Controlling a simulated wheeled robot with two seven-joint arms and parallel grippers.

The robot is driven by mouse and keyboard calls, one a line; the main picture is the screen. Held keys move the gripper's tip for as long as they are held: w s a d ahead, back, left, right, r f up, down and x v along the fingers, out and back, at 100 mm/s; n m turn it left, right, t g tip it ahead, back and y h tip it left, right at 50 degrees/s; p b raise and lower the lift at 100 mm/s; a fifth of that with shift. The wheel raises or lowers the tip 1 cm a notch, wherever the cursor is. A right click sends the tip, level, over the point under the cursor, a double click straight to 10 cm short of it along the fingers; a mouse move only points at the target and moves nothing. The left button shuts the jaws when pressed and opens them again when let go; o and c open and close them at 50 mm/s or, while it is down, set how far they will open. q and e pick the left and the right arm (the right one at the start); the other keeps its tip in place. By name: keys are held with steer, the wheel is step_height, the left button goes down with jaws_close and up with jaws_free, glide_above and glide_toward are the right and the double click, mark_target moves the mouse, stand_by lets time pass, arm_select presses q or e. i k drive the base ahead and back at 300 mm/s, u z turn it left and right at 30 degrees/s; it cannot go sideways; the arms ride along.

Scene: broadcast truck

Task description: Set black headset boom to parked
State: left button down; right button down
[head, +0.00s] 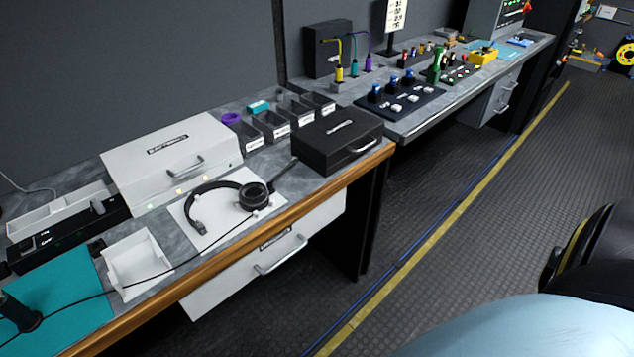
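The black headset (228,203) lies on a white mat (187,219) on the grey counter near its wooden front edge. Its round ear cup (254,196) is at the right of the headband. A thin black cable runs from the headset toward the lower left. Neither of my grippers is in view.
A black case (338,142) stands right of the headset, a white case (170,163) behind it, and a white tray (137,263) at left. Labelled dark bins stand behind. A teal mat (75,307) lies at lower left. The ribbed floor (480,190) is open.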

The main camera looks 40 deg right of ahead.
mark_target(269, 185)
steer(key=u, duration=0.35)
steer(key=k, duration=0.1)
steer(key=z, duration=1.3)
